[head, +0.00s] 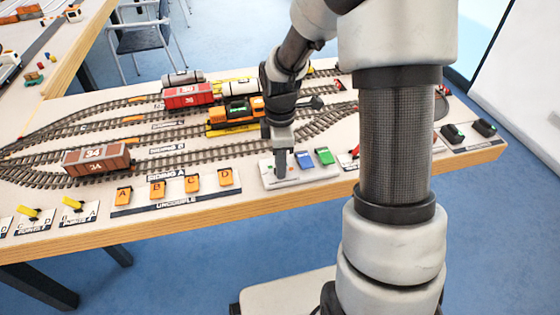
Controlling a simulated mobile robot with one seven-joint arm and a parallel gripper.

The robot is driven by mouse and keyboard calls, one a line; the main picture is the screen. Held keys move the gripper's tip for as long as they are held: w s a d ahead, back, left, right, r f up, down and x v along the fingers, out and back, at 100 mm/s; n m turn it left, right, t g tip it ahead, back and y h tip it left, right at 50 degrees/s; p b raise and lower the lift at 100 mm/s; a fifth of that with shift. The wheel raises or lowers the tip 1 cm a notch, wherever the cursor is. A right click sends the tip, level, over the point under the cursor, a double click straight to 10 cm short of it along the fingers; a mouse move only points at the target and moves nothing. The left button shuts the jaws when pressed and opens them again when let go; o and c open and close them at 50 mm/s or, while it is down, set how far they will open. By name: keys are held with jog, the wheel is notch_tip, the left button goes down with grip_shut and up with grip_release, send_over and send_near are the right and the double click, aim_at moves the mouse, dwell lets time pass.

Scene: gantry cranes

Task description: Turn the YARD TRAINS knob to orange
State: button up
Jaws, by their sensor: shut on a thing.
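My gripper (281,172) points down at the left part of a pale control panel (318,175) near the table's front edge. It is shut on a knob there; the fingers hide most of the knob, and I cannot tell which way it points. Small coloured dots, green (268,169) and orange-red (292,167), show on the panel on either side of the fingers. The YARD TRAINS lettering is not readable in this view. A blue switch (304,158) and a green switch (324,156) sit on the panel to the right of my gripper.
Orange UNCOUPLE levers (158,190) stand left of the panel. An orange locomotive (235,111), a red wagon (187,96) and a brown wagon (96,159) stand on the tracks behind. Yellow levers (73,203) are at far left. My arm covers the table right of the panel.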

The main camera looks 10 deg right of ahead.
jog(key=m+p, duration=0.1)
jog(key=m, duration=0.3)
jog(key=shift+r, duration=0.1)
jog(key=m, duration=0.4)
jog(key=shift+p, duration=0.3)
jog(key=m, duration=0.4)
jog(key=shift+m+p, duration=0.3)
jog(key=shift+p, duration=0.05)
jog(key=m, duration=0.3)
jog(key=shift+m+p, duration=0.4)
jog(key=m+p, duration=0.1)
jog(key=m, duration=0.2)
jog(key=m+p, duration=0.1)
jog(key=m, duration=0.3)
jog(key=m+p, duration=0.2)
jog(key=m, duration=0.2)
jog(key=shift+m+p, duration=0.7)
jog(key=shift+m, duration=0.6)
